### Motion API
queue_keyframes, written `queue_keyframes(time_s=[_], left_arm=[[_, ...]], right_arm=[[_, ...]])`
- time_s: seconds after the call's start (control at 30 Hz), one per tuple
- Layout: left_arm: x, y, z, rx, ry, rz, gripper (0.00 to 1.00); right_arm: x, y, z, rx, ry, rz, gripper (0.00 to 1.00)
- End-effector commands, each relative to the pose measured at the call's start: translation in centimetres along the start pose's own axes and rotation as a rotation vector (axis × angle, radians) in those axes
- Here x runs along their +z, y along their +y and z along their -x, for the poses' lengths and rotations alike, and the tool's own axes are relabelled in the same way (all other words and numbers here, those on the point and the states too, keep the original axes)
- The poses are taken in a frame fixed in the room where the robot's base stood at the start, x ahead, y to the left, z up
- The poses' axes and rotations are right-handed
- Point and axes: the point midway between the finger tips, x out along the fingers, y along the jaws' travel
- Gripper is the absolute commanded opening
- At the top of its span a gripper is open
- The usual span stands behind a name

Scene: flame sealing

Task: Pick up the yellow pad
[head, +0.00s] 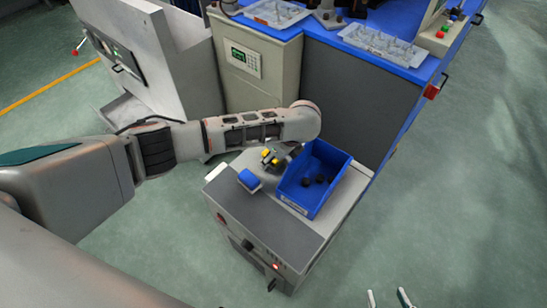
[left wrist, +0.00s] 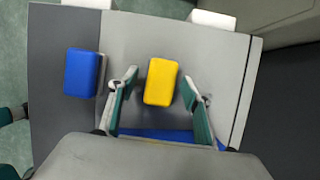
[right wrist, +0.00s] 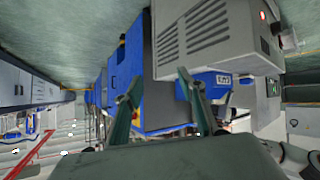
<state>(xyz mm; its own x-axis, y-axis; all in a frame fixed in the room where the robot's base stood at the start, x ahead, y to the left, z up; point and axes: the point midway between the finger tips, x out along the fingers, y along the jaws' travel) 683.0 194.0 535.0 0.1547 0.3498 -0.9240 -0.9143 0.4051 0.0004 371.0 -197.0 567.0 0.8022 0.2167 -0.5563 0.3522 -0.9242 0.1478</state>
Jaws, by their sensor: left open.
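The yellow pad (left wrist: 161,82) lies on the grey cart top in the left wrist view. In the head view the yellow pad (head: 269,156) is partly hidden by my left gripper. My left gripper (left wrist: 159,78) is open, with one finger on each side of the pad and a gap visible on both sides. It holds nothing. My right gripper (right wrist: 160,80) is open and empty, away from the pad; its fingertips (head: 388,294) show at the bottom edge of the head view.
A blue pad (head: 249,179) lies beside the yellow one, left in the left wrist view (left wrist: 84,72). A blue bin (head: 303,203) with dark round parts stands right of the gripper on the cart (head: 262,228). A blue-topped bench with clear trays (head: 383,43) stands behind.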

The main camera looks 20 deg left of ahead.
Motion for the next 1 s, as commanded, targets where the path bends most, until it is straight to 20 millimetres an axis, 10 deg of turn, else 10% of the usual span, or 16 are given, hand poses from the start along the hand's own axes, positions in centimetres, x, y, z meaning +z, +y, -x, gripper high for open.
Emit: queue_keyframes(time_s=[0.2, 0.67, 1.0], left_arm=[[0.1, -0.1, 0.2, -0.002, -0.001, 0.001, 0.07], [0.4, -0.1, 0.8, -0.003, -0.002, 0.002, 0.07], [3.2, -0.5, 7.2, -0.015, -0.008, 0.007, 0.07]], right_arm=[[0.1, -0.1, 0.1, -0.001, -0.002, 0.001, 0.4], [0.7, -0.2, 0.3, -0.003, -0.014, 0.002, 0.4], [-0.5, 1.0, 0.8, 0.023, -0.004, 0.008, 0.4]])
